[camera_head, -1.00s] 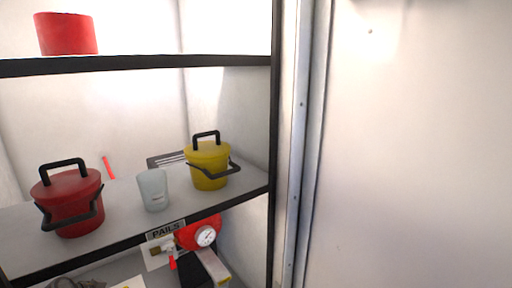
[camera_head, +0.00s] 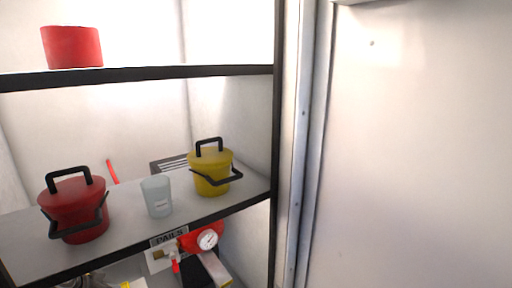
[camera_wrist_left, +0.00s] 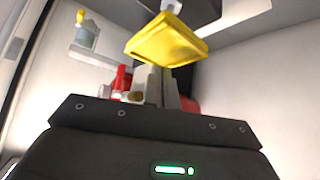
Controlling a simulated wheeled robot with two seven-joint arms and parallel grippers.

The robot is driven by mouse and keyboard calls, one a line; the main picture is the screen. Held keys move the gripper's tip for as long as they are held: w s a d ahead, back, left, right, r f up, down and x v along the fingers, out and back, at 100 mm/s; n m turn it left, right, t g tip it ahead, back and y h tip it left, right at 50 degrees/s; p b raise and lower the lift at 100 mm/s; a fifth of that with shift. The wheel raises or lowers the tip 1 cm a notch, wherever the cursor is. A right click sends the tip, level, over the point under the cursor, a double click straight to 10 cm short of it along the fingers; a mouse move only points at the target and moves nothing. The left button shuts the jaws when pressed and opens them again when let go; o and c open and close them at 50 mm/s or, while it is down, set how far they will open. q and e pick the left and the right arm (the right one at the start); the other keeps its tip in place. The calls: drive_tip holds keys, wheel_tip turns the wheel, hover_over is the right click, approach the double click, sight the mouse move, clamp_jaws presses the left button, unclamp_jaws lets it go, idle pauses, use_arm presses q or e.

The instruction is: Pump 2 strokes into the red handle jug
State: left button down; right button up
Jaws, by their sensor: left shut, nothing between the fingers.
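No jug with a red handle can be made out for certain in either view. A red unit with a round white gauge (camera_head: 207,240) sits below the front edge of the middle shelf, with a small red lever (camera_head: 175,264) beside it. In the left wrist view my left gripper (camera_wrist_left: 160,78) is shut and empty, its grey fingers partly hidden behind the dark wrist body. A yellow flat-faced block (camera_wrist_left: 166,40) appears above the fingers; I cannot tell whether it touches them. A red part (camera_wrist_left: 122,78) shows just left of them. My right gripper is in neither view.
The middle shelf (camera_head: 130,234) holds a red lidded pail (camera_head: 77,205), a pale cup (camera_head: 156,196) and a yellow lidded pail (camera_head: 210,172). A red container (camera_head: 72,46) stands on the upper shelf. A dark post and plain wall bound the right side.

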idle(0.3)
use_arm(q)
drive_tip(key=shift+r, duration=2)
